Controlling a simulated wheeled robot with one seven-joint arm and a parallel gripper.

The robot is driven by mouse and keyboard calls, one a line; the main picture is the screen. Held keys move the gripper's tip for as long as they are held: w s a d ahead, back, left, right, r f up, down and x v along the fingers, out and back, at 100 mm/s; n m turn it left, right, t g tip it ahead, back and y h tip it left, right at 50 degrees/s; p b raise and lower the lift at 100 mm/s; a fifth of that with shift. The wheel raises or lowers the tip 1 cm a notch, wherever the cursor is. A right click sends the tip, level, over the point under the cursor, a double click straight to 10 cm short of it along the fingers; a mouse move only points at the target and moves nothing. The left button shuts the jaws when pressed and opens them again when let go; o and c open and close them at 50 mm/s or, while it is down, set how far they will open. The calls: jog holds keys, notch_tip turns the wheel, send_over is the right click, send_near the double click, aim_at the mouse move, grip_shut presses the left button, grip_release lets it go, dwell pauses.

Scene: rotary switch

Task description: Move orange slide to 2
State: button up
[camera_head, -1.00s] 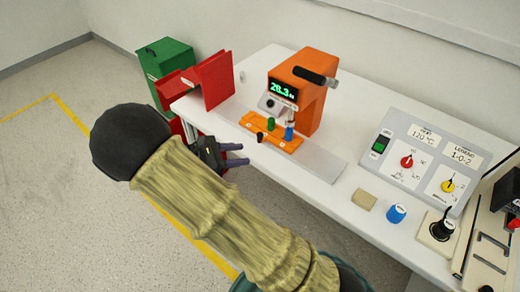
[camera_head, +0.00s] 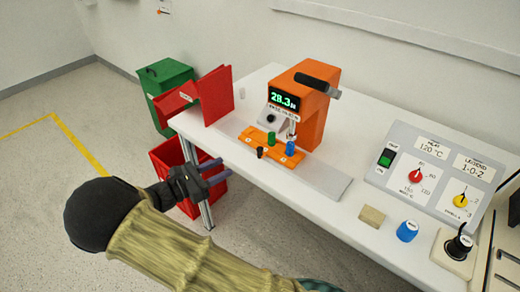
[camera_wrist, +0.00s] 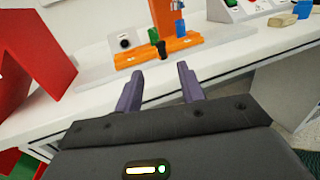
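The orange slide (camera_head: 258,141) is a flat plate at the base of the orange machine (camera_head: 312,112), with a green peg (camera_head: 271,138), a blue peg (camera_head: 290,148) and a small black knob (camera_head: 259,152) on or at it. In the wrist view the orange slide (camera_wrist: 150,52) lies beyond the fingertips, with the black knob (camera_wrist: 162,49) at its near edge. My gripper (camera_head: 218,170) is open and empty, in front of the table's edge and apart from the slide. The fingers (camera_wrist: 160,80) are parted in the wrist view. Numbers on the slide are too small to read surely.
A red folded panel (camera_head: 214,95) stands on the table's left end. A red bin (camera_head: 170,158) and a green bin (camera_head: 165,85) stand beyond that end.

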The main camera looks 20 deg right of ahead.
aim_at(260, 148)
jog(key=b+x, duration=0.1)
jog(key=x, duration=1.3)
jog(key=shift+d, duration=0.2)
grip_shut()
